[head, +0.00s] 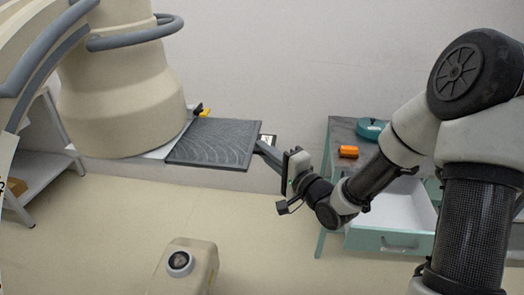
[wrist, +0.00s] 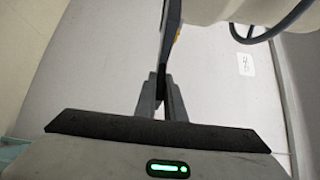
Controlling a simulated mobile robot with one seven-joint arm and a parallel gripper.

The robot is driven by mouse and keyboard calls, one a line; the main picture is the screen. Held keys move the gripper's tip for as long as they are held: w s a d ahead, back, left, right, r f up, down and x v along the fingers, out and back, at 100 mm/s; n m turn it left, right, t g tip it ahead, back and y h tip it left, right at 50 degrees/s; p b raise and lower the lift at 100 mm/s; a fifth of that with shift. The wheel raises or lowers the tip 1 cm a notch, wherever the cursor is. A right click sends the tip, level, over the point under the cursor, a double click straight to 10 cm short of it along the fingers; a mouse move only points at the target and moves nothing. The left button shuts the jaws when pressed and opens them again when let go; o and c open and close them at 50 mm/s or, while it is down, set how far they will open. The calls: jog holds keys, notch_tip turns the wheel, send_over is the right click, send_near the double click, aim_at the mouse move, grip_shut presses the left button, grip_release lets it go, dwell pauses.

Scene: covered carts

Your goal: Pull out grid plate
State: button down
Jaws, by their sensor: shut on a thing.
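The grid plate (head: 213,143) is a flat dark grey square with fine lines, level beside the beige machine (head: 118,85) in the head view. Its left side is next to a pale ledge at the machine's base; how much of it is still inside, I cannot tell. My gripper (head: 266,152) is at the plate's right edge, with its fingers shut on it. In the wrist view, my gripper's fingers (wrist: 162,95) are closed around the plate, seen edge-on as a thin dark strip (wrist: 171,25). The exact contact is small and partly hidden.
A teal-framed table (head: 345,133) at the right holds an orange block (head: 348,152) and a teal round item (head: 370,129). Its drawer (head: 390,238) is open. A beige unit with a round black-topped knob (head: 180,262) stands in front. A yellow-black part (head: 201,111) is behind the plate.

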jog(key=shift+d, duration=1.05)
jog(key=shift+s+d, duration=0.1)
jog(key=shift+d, duration=0.15)
jog(key=shift+d+p, duration=0.45)
jog(key=shift+d, duration=0.75)
jog(key=shift+s, duration=0.1)
